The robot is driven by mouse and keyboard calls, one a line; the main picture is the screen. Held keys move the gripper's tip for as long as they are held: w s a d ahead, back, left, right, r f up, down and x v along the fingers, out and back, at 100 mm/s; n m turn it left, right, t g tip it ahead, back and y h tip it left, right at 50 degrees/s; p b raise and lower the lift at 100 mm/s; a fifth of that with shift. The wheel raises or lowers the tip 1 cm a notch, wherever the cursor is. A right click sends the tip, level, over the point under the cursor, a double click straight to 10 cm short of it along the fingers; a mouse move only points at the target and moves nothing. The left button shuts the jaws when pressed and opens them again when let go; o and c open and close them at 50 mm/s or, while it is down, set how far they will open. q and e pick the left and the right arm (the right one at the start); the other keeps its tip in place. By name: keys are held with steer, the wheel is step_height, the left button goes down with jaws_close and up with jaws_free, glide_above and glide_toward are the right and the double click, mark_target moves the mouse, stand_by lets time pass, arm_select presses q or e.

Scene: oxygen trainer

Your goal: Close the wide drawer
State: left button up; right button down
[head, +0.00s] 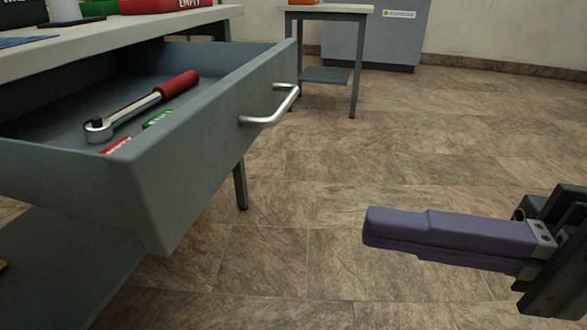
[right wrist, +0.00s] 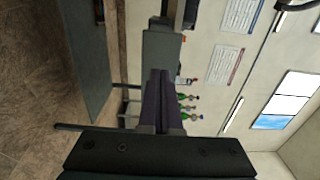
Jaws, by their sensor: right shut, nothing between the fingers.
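The wide drawer (head: 215,125) is grey and stands pulled out from under the bench at the left of the head view. Its silver bar handle (head: 272,108) is on the front face. A ratchet wrench with a red grip (head: 150,103) lies inside, with small red and green labelled items beside it. My right gripper (head: 368,228) has purple fingers, is shut and empty, and points left toward the drawer front, apart from the handle. Its fingers also show in the right wrist view (right wrist: 158,100). My left gripper is not in view.
The bench top (head: 120,38) above the drawer carries a red box marked EMPTY (head: 170,5). A small table (head: 330,12) and a grey cabinet (head: 385,40) stand at the back. The tiled floor (head: 300,190) between drawer and gripper is clear.

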mark_target(177, 193)
steer(key=b+x, duration=0.1)
steer(key=x, duration=1.1)
steer(key=shift+a, duration=0.25)
steer(key=shift+w+a+b, duration=0.15)
steer(key=shift+a+b, duration=0.15)
steer(key=shift+a, duration=0.15)
